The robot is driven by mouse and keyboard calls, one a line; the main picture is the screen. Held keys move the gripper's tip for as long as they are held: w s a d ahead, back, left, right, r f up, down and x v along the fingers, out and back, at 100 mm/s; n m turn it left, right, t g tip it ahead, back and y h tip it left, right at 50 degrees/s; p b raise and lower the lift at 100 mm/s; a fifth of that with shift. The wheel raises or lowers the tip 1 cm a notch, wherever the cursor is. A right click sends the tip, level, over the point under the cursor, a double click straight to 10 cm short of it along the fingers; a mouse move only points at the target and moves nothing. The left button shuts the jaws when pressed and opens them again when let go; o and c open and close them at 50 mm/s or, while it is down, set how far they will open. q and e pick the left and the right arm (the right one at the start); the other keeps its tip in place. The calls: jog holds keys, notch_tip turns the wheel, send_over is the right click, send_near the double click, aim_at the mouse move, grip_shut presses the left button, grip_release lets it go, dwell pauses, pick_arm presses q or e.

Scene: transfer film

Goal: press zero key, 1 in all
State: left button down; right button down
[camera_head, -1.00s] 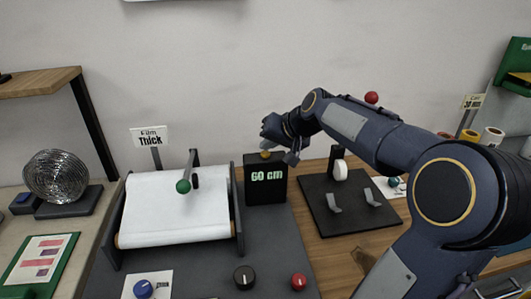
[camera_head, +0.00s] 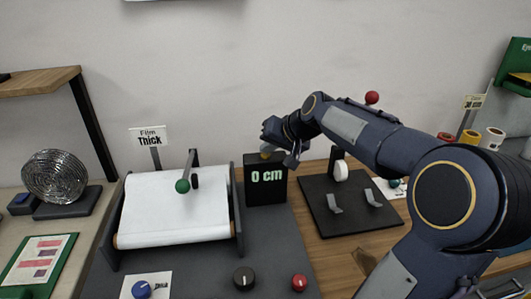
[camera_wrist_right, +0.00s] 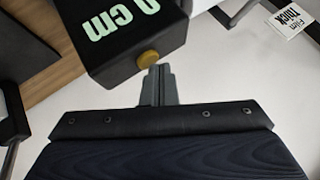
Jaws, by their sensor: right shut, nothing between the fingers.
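The zero key appears to be the yellow round button (camera_head: 265,155) on top of the black display box (camera_head: 267,190), whose display reads "0 cm". In the right wrist view the yellow button (camera_wrist_right: 147,59) stands out from the black box (camera_wrist_right: 125,35). My right gripper (camera_head: 273,150) is above the box, pointing down at the button. In the right wrist view its shut, empty fingers (camera_wrist_right: 158,72) are right by the button; I cannot tell whether they touch it. My left gripper is not in view.
A roller frame with white film (camera_head: 175,212) and a green-knobbed lever stands left of the box. A blue knob (camera_head: 141,290), black knob (camera_head: 244,278) and red knob (camera_head: 299,282) are in front. A black plate with brackets (camera_head: 350,215) lies to the right, under my arm.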

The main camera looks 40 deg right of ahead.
aim_at(269, 158)
jog(key=shift+r, duration=0.1)
jog(key=shift+r+p, duration=0.75)
jog(key=shift+r, duration=0.1)
notch_tip(269, 158, up, 5)
jog(key=p, duration=0.4)
dwell(0.8)
